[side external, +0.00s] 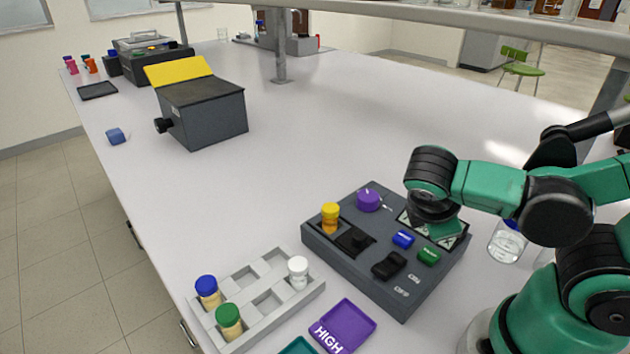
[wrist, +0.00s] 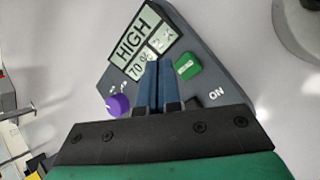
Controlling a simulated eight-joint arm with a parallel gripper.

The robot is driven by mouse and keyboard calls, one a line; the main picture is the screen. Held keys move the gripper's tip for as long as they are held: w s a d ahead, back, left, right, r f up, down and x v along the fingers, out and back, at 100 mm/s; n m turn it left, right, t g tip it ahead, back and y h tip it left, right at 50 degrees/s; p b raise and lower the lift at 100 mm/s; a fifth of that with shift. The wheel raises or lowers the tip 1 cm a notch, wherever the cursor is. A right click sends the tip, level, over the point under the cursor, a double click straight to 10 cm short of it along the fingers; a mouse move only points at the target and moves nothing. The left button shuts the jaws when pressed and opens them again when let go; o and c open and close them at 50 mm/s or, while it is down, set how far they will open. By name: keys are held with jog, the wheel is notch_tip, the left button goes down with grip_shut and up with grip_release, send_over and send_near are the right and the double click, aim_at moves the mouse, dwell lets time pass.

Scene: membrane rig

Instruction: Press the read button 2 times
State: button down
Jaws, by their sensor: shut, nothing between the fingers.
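The dark grey instrument box (side external: 345,268) carries a blue button (side external: 403,239) and a green button (side external: 429,256); the green one also shows in the wrist view (wrist: 186,67). Their lettering is too small to read, so I cannot tell which is the read button. The display (wrist: 133,42) shows "HIGH" and "70 %". My gripper (wrist: 159,66) is shut and empty, its fingers pointing down over the panel between the purple knob (wrist: 118,104) and the green button. The fingers hide the blue button in the wrist view. I cannot tell whether they touch the panel.
A grey rack (side external: 280,313) with capped vials and a purple "HIGH" tray (side external: 343,326) lie in front. A glass bottle (side external: 507,246) stands right of the box.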

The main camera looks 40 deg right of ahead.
jog(key=shift+r, duration=1.2)
jog(key=w+a+m+t+y, duration=0.2)
jog(key=w+m+y, duration=0.1)
jog(key=w+f+m+y, duration=0.1)
jog(key=shift+w+a+m+t+y, duration=0.15)
jog(key=shift+a+m+t+y, duration=0.15)
jog(key=shift+a+m+t, duration=0.1)
jog(key=w+m+t+y, duration=0.1)
jog(key=w+a+r+m+t, duration=0.1)
jog(key=w+m, duration=0.1)
jog(key=w+r+m+t+y, duration=0.1)
jog(key=m, duration=0.1)
jog(key=shift+w+a+r+y, duration=0.15)
jog(key=shift+a+r+y, duration=0.1)
jog(key=shift+a+y, duration=0.05)
